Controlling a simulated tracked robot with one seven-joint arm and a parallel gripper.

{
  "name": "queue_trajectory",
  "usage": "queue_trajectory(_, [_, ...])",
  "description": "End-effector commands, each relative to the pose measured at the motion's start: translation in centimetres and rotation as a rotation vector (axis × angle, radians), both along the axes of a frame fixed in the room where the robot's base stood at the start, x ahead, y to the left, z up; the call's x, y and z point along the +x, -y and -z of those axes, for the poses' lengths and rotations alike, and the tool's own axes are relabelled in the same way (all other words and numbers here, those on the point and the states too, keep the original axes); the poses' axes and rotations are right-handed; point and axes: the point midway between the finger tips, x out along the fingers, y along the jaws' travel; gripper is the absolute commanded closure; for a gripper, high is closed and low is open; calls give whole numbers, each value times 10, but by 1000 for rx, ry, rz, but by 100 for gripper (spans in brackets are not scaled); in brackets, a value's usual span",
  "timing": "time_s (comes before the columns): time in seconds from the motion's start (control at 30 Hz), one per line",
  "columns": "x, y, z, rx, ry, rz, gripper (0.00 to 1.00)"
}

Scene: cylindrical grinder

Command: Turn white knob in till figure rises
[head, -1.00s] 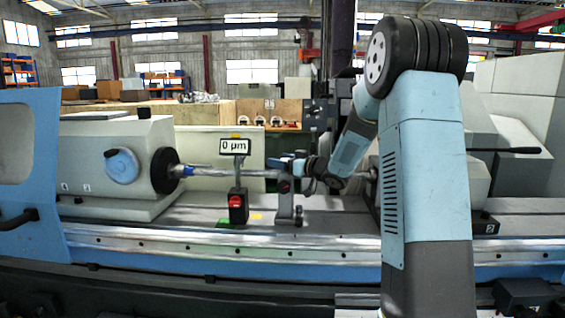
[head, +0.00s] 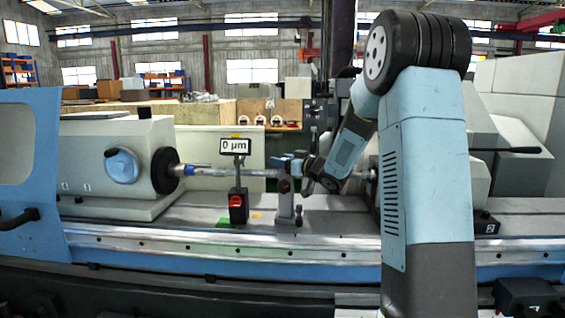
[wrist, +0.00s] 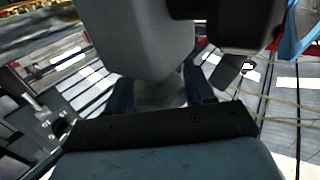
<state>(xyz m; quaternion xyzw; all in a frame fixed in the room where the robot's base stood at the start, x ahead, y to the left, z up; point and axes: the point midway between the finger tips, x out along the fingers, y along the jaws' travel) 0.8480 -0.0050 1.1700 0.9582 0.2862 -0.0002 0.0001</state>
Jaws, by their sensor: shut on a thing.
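The display (head: 235,146) reads "0 µm" and stands on a dark stand with a red part, beside the long shaft (head: 215,172). My gripper (head: 300,167) is at the upright steady rest (head: 285,203) on the shaft, right of the display. In the wrist view, my gripper (wrist: 162,96) is shut on a pale knob (wrist: 160,92) that shows between its two dark blue fingers. The knob is in shadow and partly hidden by a large grey block in front. In the head view the white knob is hidden by my gripper.
The workhead with its black chuck (head: 165,170) holds the shaft's left end. The tailstock (head: 470,180) is at the right, partly behind my arm. The machine bed (head: 340,225) runs along below, with open room between the steady rest and tailstock.

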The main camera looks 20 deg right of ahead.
Motion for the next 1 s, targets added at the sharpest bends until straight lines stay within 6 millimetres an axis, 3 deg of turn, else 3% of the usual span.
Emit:
queue_trajectory(0.6, [2,5,0,0,-1,371,78])
queue_trajectory(1.0, [2,8,0,0,0,491,78])
